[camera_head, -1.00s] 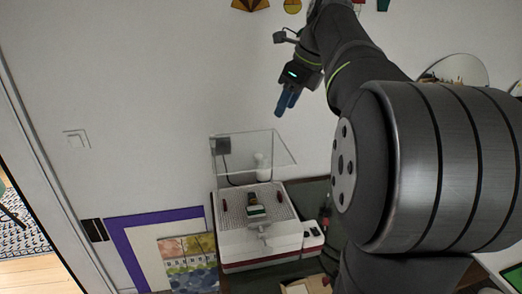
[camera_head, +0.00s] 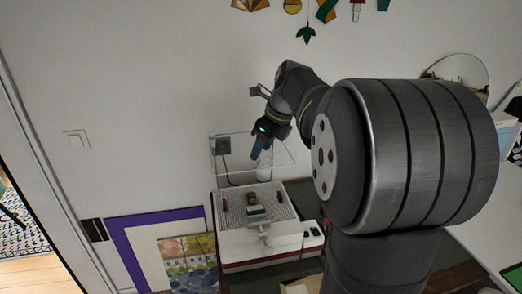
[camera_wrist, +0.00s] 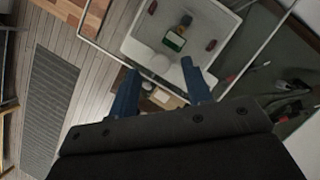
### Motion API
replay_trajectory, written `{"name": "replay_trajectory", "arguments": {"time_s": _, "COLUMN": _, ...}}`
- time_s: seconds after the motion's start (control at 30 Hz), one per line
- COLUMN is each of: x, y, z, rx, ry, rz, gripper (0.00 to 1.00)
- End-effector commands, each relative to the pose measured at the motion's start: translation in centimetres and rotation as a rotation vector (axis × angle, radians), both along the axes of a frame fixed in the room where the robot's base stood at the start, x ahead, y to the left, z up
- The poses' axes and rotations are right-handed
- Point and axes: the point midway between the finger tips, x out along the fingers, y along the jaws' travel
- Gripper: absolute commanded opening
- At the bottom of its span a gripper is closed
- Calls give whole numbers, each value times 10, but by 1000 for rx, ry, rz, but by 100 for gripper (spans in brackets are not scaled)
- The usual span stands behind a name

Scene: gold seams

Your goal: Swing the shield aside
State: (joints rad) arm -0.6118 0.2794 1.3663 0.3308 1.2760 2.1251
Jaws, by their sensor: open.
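The clear shield (camera_head: 228,136) stands raised above the back of a white and red grinder (camera_head: 262,247). Its thin pale edge also crosses the wrist view (camera_wrist: 261,47). My gripper (camera_head: 257,152) is open, its blue fingers pointing down at the shield's upper area. In the head view they overlap the shield, and I cannot tell whether they touch it. In the wrist view the fingers (camera_wrist: 160,67) are apart with nothing between them, and the grinder bed (camera_wrist: 150,33) lies beyond them.
A small green and white block (camera_head: 256,211) sits on the grinder's bed. A purple-framed picture (camera_head: 128,242) leans on the wall at left. A wall outlet (camera_head: 222,146) shows through the shield.

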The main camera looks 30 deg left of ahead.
Motion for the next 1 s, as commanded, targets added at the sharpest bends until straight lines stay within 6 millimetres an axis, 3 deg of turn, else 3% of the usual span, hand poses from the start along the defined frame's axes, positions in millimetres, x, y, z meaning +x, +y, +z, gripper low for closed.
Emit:
{"name": "replay_trajectory", "arguments": {"time_s": 0.13, "x": 0, "y": 4, "z": -11, "rx": 0, "ry": 0, "rz": 0, "gripper": 45}}
{"name": "replay_trajectory", "arguments": {"time_s": 0.43, "x": 0, "y": 5, "z": -13, "rx": 0, "ry": 0, "rz": 0, "gripper": 45}}
{"name": "replay_trajectory", "arguments": {"time_s": 0.47, "x": 0, "y": 5, "z": -13, "rx": 0, "ry": 0, "rz": 0, "gripper": 43}}
{"name": "replay_trajectory", "arguments": {"time_s": 0.7, "x": 0, "y": 5, "z": -13, "rx": 0, "ry": 0, "rz": 0, "gripper": 0}}
{"name": "replay_trajectory", "arguments": {"time_s": 1.0, "x": -12, "y": 9, "z": -13, "rx": -2, "ry": 0, "rz": -42, "gripper": 0}}
